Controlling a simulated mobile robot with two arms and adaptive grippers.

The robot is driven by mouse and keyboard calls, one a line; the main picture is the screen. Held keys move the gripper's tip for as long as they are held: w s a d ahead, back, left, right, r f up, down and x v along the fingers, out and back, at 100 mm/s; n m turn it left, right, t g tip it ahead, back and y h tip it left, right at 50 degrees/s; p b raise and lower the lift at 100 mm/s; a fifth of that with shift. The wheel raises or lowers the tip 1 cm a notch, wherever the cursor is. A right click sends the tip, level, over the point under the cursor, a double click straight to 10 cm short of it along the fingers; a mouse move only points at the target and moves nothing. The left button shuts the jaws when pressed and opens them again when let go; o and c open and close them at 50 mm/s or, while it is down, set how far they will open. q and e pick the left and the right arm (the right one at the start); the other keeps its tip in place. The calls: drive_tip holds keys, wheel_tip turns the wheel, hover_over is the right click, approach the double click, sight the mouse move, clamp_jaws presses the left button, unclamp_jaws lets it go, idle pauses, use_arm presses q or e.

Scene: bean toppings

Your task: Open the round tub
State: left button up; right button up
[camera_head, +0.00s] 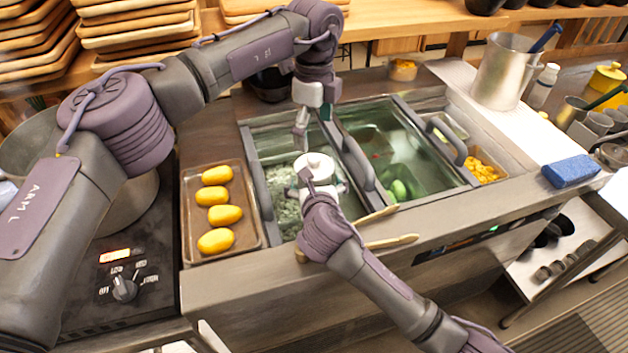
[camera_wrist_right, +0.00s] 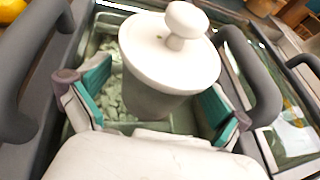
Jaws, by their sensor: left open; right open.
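The round tub (camera_head: 315,176) has a grey body and a white lid (camera_head: 315,164) with a round knob on top. It is over the left glass-covered bin (camera_head: 265,150); the lid (camera_wrist_right: 168,55) also shows in the right wrist view. My right gripper (camera_head: 318,190) is open, with its teal-padded fingers on either side of the tub body (camera_wrist_right: 155,103). In the right wrist view a gap shows beside the pads; contact is hard to tell. My left gripper (camera_head: 314,118) is open and empty, above and behind the lid, pointing down.
A second glass-covered bin (camera_head: 400,150) lies to the right, with dark bar handles between. A tray (camera_head: 190,225) of yellow items is at left. Wooden tongs (camera_head: 392,242) lie at the front edge. A metal pitcher (camera_head: 503,72) and blue sponge (camera_head: 571,172) stand at right.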

sight(313, 159)
drive_tip(key=c, duration=1.6)
use_arm(q)
drive_tip(key=m, duration=0.1)
drive_tip(key=s+m, duration=0.1)
drive_tip(key=m, duration=0.1)
drive_tip(key=shift+s+f+t, duration=0.1)
drive_tip(key=shift+f+t, duration=0.05)
drive_tip(key=shift+t, duration=0.15)
drive_tip(key=m, duration=0.2)
drive_tip(key=shift+s+m, duration=0.35)
drive_tip(key=shift+m, duration=0.05)
wheel_tip(313, 159, up, 4)
drive_tip(key=s+a+f+m+t+h, duration=0.1)
drive_tip(key=s+a+m+t, duration=0.2)
drive_tip(key=m, duration=0.7)
drive_tip(key=shift+t, duration=0.4)
drive_tip(key=x, duration=0.3)
drive_tip(key=d+x, duration=0.1)
drive_tip(key=x, duration=0.7)
drive_tip(key=shift+w+d+f, duration=0.1)
drive_tip(key=shift+w+d, duration=0.05)
drive_tip(key=shift+d, duration=0.3)
